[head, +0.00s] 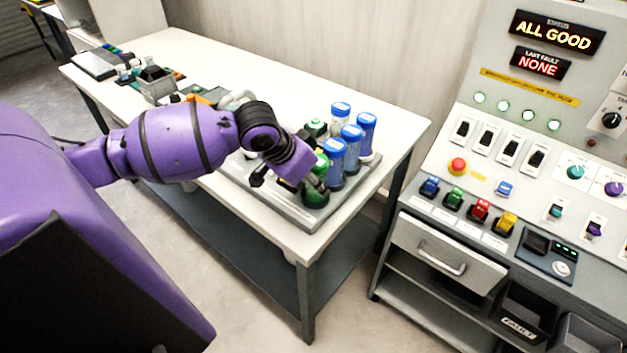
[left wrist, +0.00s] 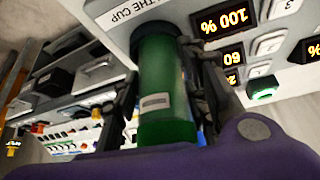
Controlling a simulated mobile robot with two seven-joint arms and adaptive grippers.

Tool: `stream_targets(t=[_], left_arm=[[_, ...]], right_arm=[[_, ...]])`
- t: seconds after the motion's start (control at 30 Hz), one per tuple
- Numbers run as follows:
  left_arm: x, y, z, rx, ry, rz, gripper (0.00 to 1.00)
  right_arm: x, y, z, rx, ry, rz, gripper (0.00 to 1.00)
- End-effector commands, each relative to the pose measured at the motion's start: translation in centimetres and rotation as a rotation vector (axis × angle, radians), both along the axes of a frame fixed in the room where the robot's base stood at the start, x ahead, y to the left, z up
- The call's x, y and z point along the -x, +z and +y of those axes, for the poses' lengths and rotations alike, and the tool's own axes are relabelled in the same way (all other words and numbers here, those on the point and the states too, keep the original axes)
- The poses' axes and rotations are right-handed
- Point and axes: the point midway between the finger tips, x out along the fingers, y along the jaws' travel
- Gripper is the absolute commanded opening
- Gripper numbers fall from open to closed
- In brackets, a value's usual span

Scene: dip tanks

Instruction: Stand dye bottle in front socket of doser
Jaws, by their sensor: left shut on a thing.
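My left gripper (head: 312,180) is shut on a green dye bottle (head: 315,197) at the front right of the doser (head: 264,202). In the left wrist view the green bottle (left wrist: 165,85) stands between the two dark fingers. Its far end is close to the doser's face, by a label reading "THE CUP". Whether the bottle is seated in the front socket cannot be told, as the socket is hidden. My right gripper is not in view.
Several blue bottles (head: 352,137) stand close behind the gripper. A green-capped item (head: 316,127) is beside them. The white table (head: 396,141) has free room at its right end. A control console (head: 480,180) stands to the right, across a floor gap.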

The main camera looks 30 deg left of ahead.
Motion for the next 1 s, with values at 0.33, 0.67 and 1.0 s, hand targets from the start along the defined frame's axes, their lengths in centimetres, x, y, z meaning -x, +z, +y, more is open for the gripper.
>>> stream_targets(t=[0.33, 0.67, 1.0], left_arm=[[0.0, 0.0, 0.1, -0.001, 0.0, 0.0, 0.49], [0.0, 0.0, 0.1, -0.001, 0.0, 0.0, 0.59], [1.7, 3.6, 0.8, -0.006, 0.0, -0.005, 0.59]], right_arm=[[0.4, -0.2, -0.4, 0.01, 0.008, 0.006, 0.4], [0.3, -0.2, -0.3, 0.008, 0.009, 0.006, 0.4], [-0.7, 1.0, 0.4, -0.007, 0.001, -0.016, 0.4]])
